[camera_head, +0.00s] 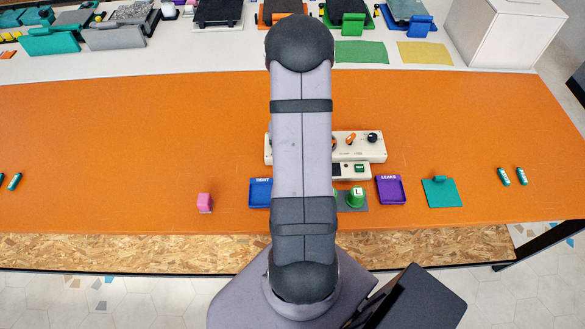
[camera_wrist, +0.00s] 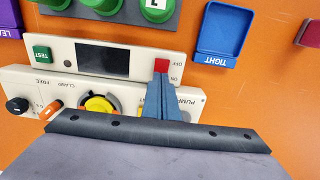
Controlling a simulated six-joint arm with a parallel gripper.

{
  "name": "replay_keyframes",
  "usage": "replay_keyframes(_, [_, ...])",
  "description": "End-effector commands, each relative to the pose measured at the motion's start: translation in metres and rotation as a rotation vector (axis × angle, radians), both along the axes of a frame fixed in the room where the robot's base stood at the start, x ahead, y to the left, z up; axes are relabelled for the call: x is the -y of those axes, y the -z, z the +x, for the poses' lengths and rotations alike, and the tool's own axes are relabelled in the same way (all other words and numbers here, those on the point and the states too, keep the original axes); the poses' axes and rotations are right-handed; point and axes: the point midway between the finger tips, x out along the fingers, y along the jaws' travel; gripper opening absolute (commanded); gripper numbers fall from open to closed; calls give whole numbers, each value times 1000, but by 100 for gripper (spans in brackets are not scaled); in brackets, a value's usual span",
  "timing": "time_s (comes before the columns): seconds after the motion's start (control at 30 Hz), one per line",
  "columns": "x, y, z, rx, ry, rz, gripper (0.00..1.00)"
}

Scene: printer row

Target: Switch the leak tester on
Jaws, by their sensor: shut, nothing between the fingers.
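The leak tester (camera_head: 374,153) is a cream housing partly hidden behind my arm in the head view. In the wrist view its panel (camera_wrist: 142,64) carries a dark screen (camera_wrist: 102,62), a green TEST button (camera_wrist: 41,54) and a red switch (camera_wrist: 161,65) beside the words OFF and ON. My gripper (camera_wrist: 160,78) is shut and empty, its tips at the edge of the red switch on the ON side. I cannot tell whether they touch it, nor which way the switch is set. My gripper is hidden in the head view.
Behind the switch panel are a yellow knob (camera_wrist: 99,104), an orange knob (camera_wrist: 50,109) and a black knob (camera_wrist: 17,104). A blue TIGHT tray (camera_wrist: 225,30), purple LEAKS tray (camera_head: 391,190) and green capped parts (camera_head: 356,196) lie close by. The orange table (camera_head: 120,140) is largely clear leftward.

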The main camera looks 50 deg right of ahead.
Motion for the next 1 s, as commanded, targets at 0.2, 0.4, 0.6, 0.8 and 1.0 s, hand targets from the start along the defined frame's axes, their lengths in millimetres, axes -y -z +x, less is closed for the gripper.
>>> replay_keyframes(0.2, [-1, 2, -1, -2, 0, 2, 0])
replay_keyframes(0.4, [-1, -4, -1, -2, 0, 2, 0])
replay_keyframes(0.6, [-1, -18, -1, -1, 0, 1, 0])
replay_keyframes(0.8, [-1, -33, -1, -1, 0, 1, 0])
replay_keyframes(1.0, [0, -47, 0, -1, 0, 1, 0])
